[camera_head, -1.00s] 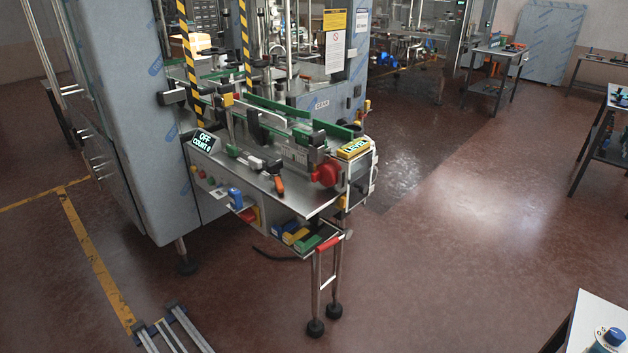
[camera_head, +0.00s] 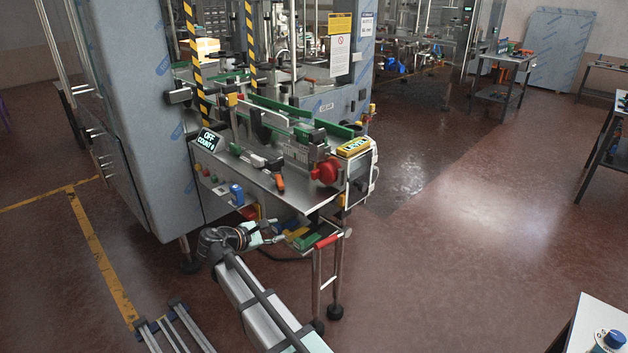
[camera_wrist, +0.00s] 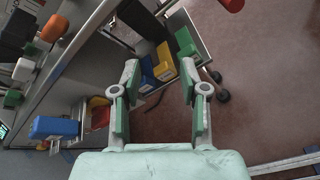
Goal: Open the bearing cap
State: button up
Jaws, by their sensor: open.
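I cannot pick out the bearing cap with certainty. A red round part (camera_head: 325,171) sits at the front right end of the machine's steel table (camera_head: 250,182), below a yellow labelled block (camera_head: 353,147). An orange-handled part (camera_head: 280,183) is on the table to its left. My gripper (camera_head: 280,232) is at the front of the machine, below the tabletop edge and beside the lower tray. In the wrist view my gripper (camera_wrist: 159,72) is open and empty, its fingers spread with the tray beyond them.
The lower tray (camera_wrist: 203,62) holds blue (camera_wrist: 147,70), yellow (camera_wrist: 164,62) and green (camera_wrist: 184,42) blocks. A blue part (camera_wrist: 55,128) juts from the machine's front. A display (camera_head: 207,140) reads OFF. Open floor (camera_head: 460,260) lies to the right.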

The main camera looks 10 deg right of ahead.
notch_tip(320, 180, up, 6)
jog(key=w+n+h, duration=0.1)
jog(key=w+n, duration=0.1)
jog(key=n+t+h, duration=0.2)
jog(key=n+h, duration=0.1)
jog(key=n, duration=0.2)
send_near(312, 175)
jog(key=p+x, duration=0.2)
jog(key=x, duration=0.8)
jog(key=shift+d, duration=0.1)
grip_shut()
